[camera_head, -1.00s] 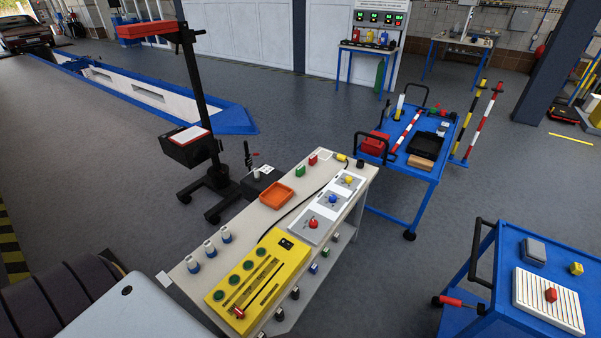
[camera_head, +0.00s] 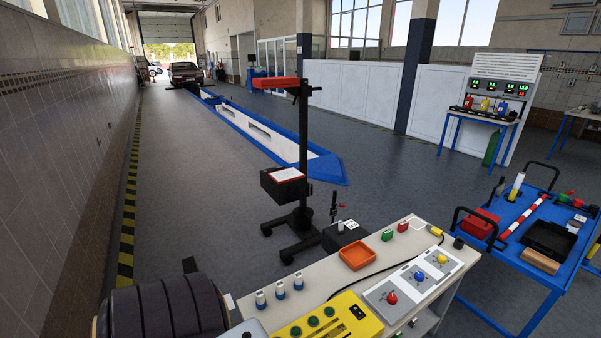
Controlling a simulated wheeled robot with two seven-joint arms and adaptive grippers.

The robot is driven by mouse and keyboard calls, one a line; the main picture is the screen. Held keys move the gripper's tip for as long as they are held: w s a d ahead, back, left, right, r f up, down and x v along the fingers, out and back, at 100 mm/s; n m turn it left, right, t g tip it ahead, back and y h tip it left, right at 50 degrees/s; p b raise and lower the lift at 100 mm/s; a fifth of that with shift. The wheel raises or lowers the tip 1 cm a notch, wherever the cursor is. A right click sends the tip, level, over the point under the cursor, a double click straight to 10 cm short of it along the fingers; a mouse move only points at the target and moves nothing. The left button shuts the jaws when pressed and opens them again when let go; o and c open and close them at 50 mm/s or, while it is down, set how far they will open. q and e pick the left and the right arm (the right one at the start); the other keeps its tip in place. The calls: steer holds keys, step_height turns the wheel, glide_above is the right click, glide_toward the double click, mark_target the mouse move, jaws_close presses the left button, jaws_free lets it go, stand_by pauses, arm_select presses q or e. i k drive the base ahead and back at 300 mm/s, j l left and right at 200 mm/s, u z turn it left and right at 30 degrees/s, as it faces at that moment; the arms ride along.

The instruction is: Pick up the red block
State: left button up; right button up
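A small red block (camera_head: 403,227) sits at the far end of the grey-white workbench (camera_head: 322,278), beside a small green block (camera_head: 387,235). A larger red object (camera_head: 480,223) lies on the blue cart at the right. Neither of my grippers is in view.
The bench also carries an orange tray (camera_head: 357,256), a yellow panel (camera_head: 335,318), white-and-blue cylinders (camera_head: 279,290) and boxes with coloured knobs (camera_head: 392,298). A black stand (camera_head: 301,155) is behind it. The blue cart (camera_head: 516,262) stands right. Open grey floor (camera_head: 190,200) lies left.

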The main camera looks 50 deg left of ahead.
mark_target(403, 227)
steer(key=k+j+u, duration=0.15)
steer(key=j, duration=0.15)
steer(key=j+u, duration=0.15)
steer(key=j, duration=0.2)
steer(key=j+u, duration=0.4)
steer(key=j, duration=0.7)
steer(key=i+j+u, duration=0.1)
steer(key=j, duration=0.25)
steer(key=i+j+u, duration=0.1)
steer(key=j, duration=0.25)
steer(key=i+j+u, duration=0.15)
steer(key=j, duration=0.15)
steer(key=i+j+u, duration=0.3)
steer(key=i+j, duration=0.45)
steer(key=j+z, duration=0.1)
steer(key=z, duration=1.35)
